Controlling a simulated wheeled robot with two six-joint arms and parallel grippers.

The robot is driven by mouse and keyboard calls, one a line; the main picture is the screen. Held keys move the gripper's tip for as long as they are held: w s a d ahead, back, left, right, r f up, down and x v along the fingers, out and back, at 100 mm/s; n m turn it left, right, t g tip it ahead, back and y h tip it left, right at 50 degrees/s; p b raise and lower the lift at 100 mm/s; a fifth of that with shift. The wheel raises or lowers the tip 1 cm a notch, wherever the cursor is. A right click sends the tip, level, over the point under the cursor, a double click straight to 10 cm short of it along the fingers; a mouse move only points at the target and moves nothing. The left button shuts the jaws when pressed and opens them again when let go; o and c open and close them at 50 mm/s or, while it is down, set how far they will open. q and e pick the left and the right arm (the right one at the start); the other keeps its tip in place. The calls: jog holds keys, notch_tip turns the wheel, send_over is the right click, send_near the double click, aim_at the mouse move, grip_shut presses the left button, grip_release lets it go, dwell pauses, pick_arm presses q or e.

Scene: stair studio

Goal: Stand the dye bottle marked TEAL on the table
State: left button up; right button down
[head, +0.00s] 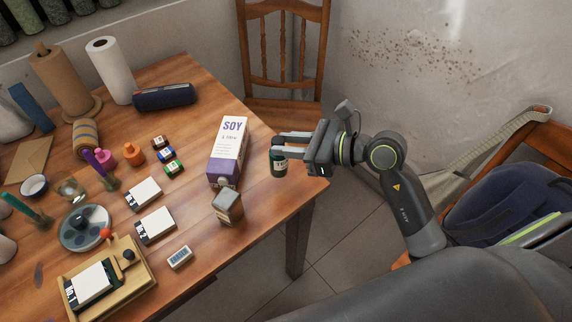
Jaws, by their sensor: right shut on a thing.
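My right gripper (283,146) reaches in from the right and is shut on a small dark green bottle (279,167) with a pale label. The bottle is upright, near the right edge of the wooden table (262,217). The label is too small to read, so I cannot tell if it says TEAL. I cannot tell whether the bottle's base touches the tabletop or hangs just above it. The fingers hide the bottle's top. My left gripper is not in view.
Bare wood lies between the carton and right edge.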

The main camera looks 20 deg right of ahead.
notch_tip(320, 180, down, 5)
jog(key=shift+r, duration=0.1)
jog(key=shift+f+b, duration=0.2)
jog(key=shift+b, duration=0.15)
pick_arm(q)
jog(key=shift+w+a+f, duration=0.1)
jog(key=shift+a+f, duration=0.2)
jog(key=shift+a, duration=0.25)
pick_arm(e)
jog(key=c, duration=1.2)
grip_release()
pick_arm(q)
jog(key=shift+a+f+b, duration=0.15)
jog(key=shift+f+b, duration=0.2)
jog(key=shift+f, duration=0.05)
pick_arm(e)
jog(key=shift+v, duration=6)
